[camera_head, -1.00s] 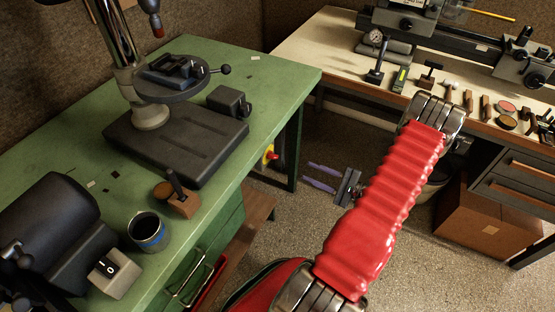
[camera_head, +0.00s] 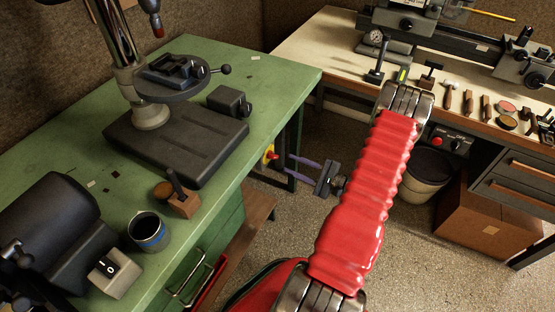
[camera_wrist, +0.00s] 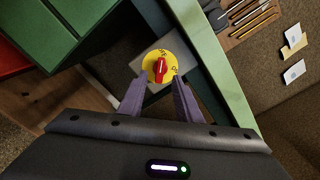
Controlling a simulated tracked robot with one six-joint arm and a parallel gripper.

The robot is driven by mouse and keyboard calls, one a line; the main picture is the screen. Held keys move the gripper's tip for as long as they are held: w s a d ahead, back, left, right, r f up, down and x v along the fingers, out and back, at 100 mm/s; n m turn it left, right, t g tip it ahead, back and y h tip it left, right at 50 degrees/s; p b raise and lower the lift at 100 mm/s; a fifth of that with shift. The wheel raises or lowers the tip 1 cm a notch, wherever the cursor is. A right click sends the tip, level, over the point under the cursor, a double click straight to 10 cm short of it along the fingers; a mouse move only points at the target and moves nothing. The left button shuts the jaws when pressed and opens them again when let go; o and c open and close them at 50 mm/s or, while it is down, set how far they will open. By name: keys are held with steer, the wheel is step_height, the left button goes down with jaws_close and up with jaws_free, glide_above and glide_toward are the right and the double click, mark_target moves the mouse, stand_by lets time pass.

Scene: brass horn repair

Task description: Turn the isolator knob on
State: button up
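The isolator knob (camera_wrist: 160,69) is a red handle on a round yellow dial, set on a grey box (camera_wrist: 150,47). In the wrist view the handle stands nearly upright in the picture; small dark marks on the dial are too small to read. In the head view the knob (camera_head: 270,154) is at the right side of the green bench, below its top. My gripper (camera_wrist: 158,86) is open, its two purple fingers apart at either side of the dial's lower part in the picture, with nothing between them. In the head view my gripper (camera_head: 290,167) is just right of the knob.
The green bench (camera_head: 262,85) carries a drill press and a grinder. A bench leg (camera_head: 294,140) stands close to my fingers. Another control panel (camera_head: 448,140) with a red button and dark knob is under the right bench. Open floor (camera_head: 320,140) lies between the benches.

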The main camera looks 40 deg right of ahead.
mark_target(275, 158)
steer(key=shift+x, duration=3.3)
steer(key=shift+c, duration=0.3)
steer(key=shift+f, duration=0.1)
steer(key=c, duration=0.6)
steer(key=shift+a, duration=0.25)
steer(key=shift+c, duration=0.4)
steer(key=shift+d, duration=0.15)
